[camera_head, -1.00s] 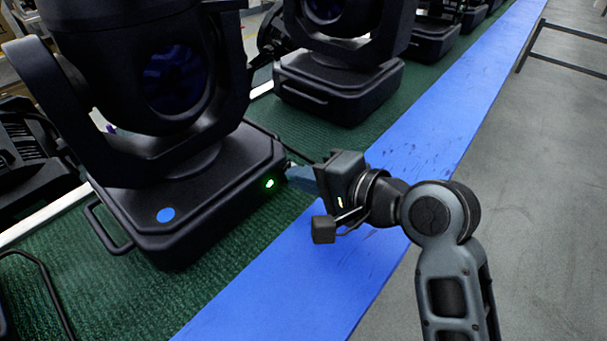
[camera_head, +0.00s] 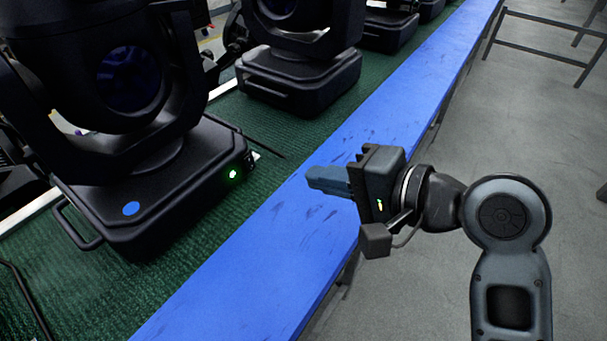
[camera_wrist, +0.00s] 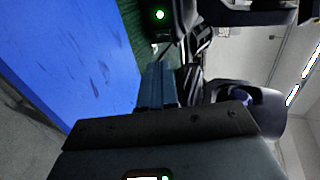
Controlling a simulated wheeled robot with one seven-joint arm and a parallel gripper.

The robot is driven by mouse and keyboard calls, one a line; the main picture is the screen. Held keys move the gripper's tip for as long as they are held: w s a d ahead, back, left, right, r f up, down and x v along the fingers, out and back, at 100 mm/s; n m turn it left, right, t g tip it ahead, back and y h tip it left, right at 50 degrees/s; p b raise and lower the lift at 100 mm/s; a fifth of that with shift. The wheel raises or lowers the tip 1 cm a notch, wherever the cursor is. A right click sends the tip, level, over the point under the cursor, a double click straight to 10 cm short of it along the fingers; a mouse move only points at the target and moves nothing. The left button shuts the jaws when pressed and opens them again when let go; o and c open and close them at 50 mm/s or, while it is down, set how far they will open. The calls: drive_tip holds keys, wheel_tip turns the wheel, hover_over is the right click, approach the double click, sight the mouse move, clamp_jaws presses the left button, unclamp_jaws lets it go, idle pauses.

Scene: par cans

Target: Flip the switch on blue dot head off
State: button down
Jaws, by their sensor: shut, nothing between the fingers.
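The blue dot head (camera_head: 150,200) is a black moving-head light at the left of the head view, with a round blue dot (camera_head: 131,208) on its base. A green light (camera_head: 233,174) glows on the base's side panel. The green light also shows at the top of the wrist view (camera_wrist: 159,15). I cannot make out the switch itself. My gripper (camera_head: 308,177) is shut and empty. It is over the blue strip, right of the head's base and clear of it, with its blue-grey fingers pointing toward the base.
A second black head (camera_head: 300,75) stands behind, with more in a row beyond. The heads rest on green carpet (camera_head: 215,245) beside a blue strip (camera_head: 235,265). Grey floor (camera_head: 530,120) lies open at right, with a dark metal frame (camera_head: 545,45) at the upper right.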

sight(249, 163)
drive_tip(key=shift+v, duration=0.8)
drive_tip(key=shift+a, duration=0.1)
drive_tip(key=shift+w+a+r+g+h+b, duration=0.1)
drive_tip(key=shift+w+r+g+h+b, duration=0.05)
drive_tip(key=shift+r+g+h+b, duration=0.3)
drive_tip(key=shift+w+a+r+g+h+b, duration=0.1)
drive_tip(key=shift+w+a+g+h+b, duration=0.1)
drive_tip(key=shift+g+h, duration=0.35)
drive_tip(key=x, duration=0.9)
drive_tip(key=shift+f, duration=0.1)
drive_tip(key=w+a, duration=0.2)
drive_tip(key=shift+w+a+f+p, duration=0.15)
drive_tip(key=shift+a+f+p, duration=0.2)
drive_tip(key=shift+f+p, duration=0.05)
drive_tip(key=shift+w+a+f, duration=0.1)
drive_tip(key=shift+w+a, duration=0.25)
drive_tip(key=shift+a, duration=0.05)
